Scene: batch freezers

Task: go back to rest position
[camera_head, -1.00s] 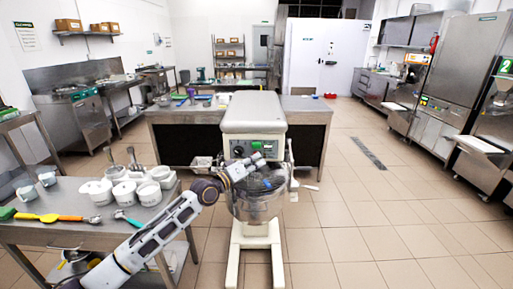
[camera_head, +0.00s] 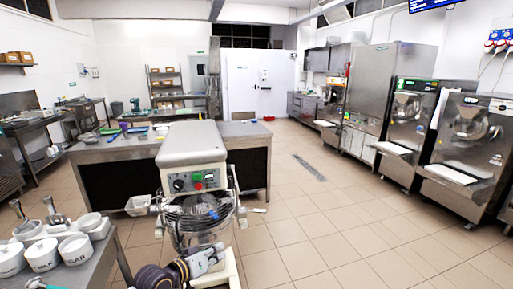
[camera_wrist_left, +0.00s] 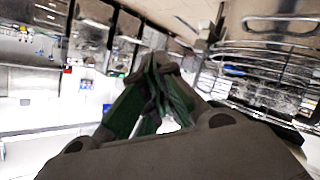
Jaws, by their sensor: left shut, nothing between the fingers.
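My left gripper (camera_head: 218,250) is low in the head view, in front of the mixer, and small there. The left wrist view shows its green fingers (camera_wrist_left: 155,72) brought together with nothing between them. The white stand mixer (camera_head: 192,147) stands just beyond the gripper, with a control panel of coloured buttons. Its bowl (camera_head: 193,235) sits under a wire guard (camera_head: 195,208). The guard also fills the right of the left wrist view (camera_wrist_left: 262,52), apart from the fingers. My right gripper is not in view.
A steel table (camera_head: 75,268) with white labelled pots (camera_head: 42,254) is at the lower left. A long counter (camera_head: 250,131) stands behind the mixer. Batch freezers (camera_head: 467,150) line the right wall. The tiled floor (camera_head: 330,215) between is open.

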